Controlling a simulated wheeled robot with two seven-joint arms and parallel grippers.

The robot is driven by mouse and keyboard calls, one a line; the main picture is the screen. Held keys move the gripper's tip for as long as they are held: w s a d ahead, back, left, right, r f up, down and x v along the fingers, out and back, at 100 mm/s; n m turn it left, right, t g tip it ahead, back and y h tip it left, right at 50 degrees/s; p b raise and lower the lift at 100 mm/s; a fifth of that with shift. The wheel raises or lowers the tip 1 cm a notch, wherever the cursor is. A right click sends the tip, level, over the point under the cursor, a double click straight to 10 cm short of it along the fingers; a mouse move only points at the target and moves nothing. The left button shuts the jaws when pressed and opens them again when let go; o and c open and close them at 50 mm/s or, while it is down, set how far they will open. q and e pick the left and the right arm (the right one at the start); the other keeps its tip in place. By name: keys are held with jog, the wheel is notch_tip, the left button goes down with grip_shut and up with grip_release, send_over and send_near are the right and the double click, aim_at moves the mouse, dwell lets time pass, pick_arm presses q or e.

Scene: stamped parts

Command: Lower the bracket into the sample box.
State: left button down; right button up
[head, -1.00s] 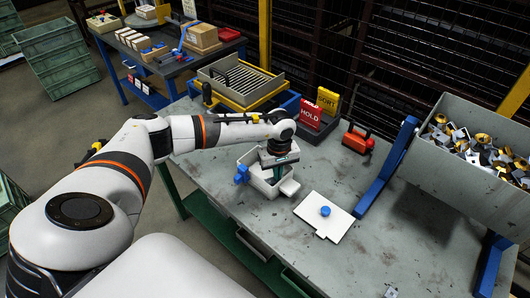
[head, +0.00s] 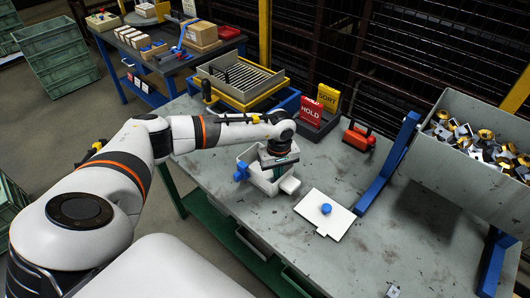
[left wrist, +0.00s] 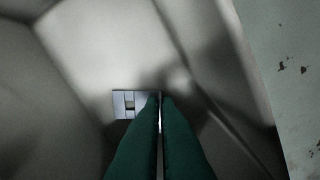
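The sample box (head: 266,187) is a small open white box with a blue clamp on its left side, on the grey table. My left gripper (head: 278,174) points down into it; the box walls hide its fingertips in the head view. In the left wrist view, the green fingers (left wrist: 160,100) are close together inside the pale box walls (left wrist: 95,45). The bracket (left wrist: 128,104), a small grey metal piece with a square opening, sits at the fingertips and sticks out to the left. Whether it touches the floor I cannot tell. My right gripper is not in view.
A white lid (head: 335,210) with a blue knob lies right of the box. Behind stand red HOLD (head: 311,112) and yellow SORT signs. A grey bin (head: 450,175) of metal parts is at right. A small part (head: 392,291) lies at the front. The front table is mostly clear.

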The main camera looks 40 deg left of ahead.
pick_arm(q)
jog(key=c, duration=1.6)
grip_release()
notch_tip(320, 180, up, 12)
jog(key=shift+b, duration=0.55)
